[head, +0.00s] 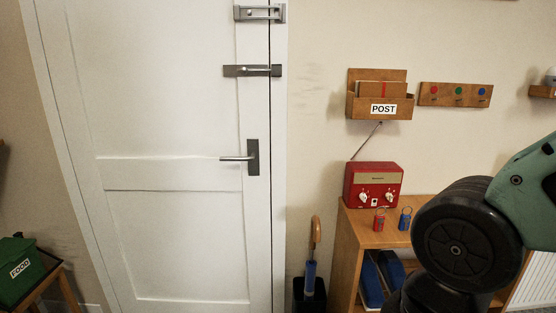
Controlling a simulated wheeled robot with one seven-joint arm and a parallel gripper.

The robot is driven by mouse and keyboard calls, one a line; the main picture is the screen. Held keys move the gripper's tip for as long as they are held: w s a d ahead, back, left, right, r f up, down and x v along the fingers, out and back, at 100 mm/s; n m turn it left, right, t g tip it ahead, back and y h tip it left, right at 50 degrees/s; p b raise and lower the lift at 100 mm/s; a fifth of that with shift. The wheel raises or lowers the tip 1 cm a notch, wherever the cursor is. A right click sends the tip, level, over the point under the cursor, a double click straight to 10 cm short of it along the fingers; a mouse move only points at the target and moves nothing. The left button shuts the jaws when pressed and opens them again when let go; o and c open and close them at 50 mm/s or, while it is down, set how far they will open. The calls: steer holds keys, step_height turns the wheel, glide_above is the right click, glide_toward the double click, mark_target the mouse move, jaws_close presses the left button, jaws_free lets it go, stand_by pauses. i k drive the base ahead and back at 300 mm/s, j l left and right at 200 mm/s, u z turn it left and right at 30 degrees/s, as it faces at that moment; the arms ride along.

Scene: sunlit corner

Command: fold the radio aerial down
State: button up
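The red radio (373,186) stands on top of the wooden cabinet at the right of the door. Its thin aerial (366,141) is raised. It slants up and to the right from the radio's upper left to just under the wooden post box. A cream strip and two pale knobs show on the radio's front. My gripper is not in view. Only a dark joint and a green link of my arm show at the lower right, in front of part of the cabinet.
The post box (361,108) hangs close above the aerial's tip. Red (379,220) and blue padlocks (405,219) stand on the cabinet (352,226) in front of the radio. An umbrella (311,260) stands in a dark bin left of it. The white door (170,150) is shut.

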mark_target(365, 142)
steer(key=i+l+u, duration=0.2)
steer(key=u, duration=0.15)
steer(key=i+l+u, duration=0.2)
steer(key=l+u, duration=0.15)
steer(key=i+l+u, duration=0.15)
steer(key=l+u, duration=0.2)
